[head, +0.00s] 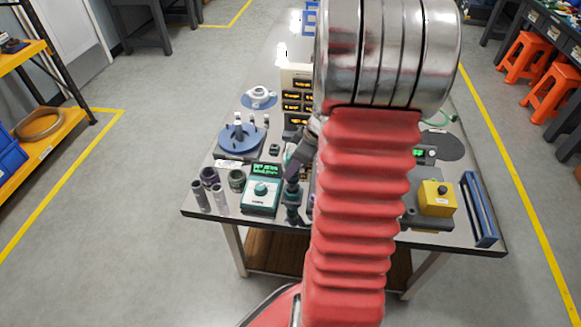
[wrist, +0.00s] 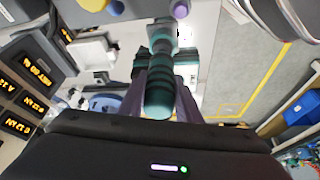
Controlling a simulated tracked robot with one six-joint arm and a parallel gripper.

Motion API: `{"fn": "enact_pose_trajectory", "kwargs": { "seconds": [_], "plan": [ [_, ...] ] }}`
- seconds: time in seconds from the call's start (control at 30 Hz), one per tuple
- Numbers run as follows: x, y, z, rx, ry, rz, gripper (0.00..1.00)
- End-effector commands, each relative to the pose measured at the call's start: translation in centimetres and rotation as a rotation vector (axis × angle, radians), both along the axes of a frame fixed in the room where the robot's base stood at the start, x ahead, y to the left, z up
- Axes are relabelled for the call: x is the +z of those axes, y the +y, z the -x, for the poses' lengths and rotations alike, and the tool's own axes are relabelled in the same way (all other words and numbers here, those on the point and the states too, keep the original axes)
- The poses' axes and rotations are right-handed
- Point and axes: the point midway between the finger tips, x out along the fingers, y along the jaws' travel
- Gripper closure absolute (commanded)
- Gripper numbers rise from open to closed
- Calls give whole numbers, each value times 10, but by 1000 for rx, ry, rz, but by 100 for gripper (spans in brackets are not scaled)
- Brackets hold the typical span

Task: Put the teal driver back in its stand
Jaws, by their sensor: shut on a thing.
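My gripper (head: 293,172) is at the front of the bench, left of my red arm sleeve. In the wrist view its purple-grey fingers (wrist: 160,100) are shut on the teal driver (wrist: 158,92), one finger on each side of its ribbed body. In the head view the driver (head: 292,197) hangs below the fingers, roughly upright, just right of a teal-and-white control box. I cannot tell whether its lower end touches anything. I cannot make out the driver's stand for certain; my arm hides much of the bench's middle.
The control box (head: 262,193) with a green display and grey cylinders (head: 210,194) stand close on the left. A blue round fixture (head: 238,139) is behind. Amber displays (head: 296,97) stand further back. A yellow button box (head: 436,198) and blue rail (head: 478,208) are at right.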

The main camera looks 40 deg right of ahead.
Motion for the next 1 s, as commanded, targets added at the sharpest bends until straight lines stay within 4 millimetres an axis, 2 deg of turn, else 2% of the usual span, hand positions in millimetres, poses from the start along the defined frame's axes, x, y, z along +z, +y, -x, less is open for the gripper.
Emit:
{"fn": "enact_pose_trajectory", "kwargs": {
  "seconds": [1.0],
  "plan": [
    [-7, -1, 0, -1, -1, 2, 96]
  ]
}}
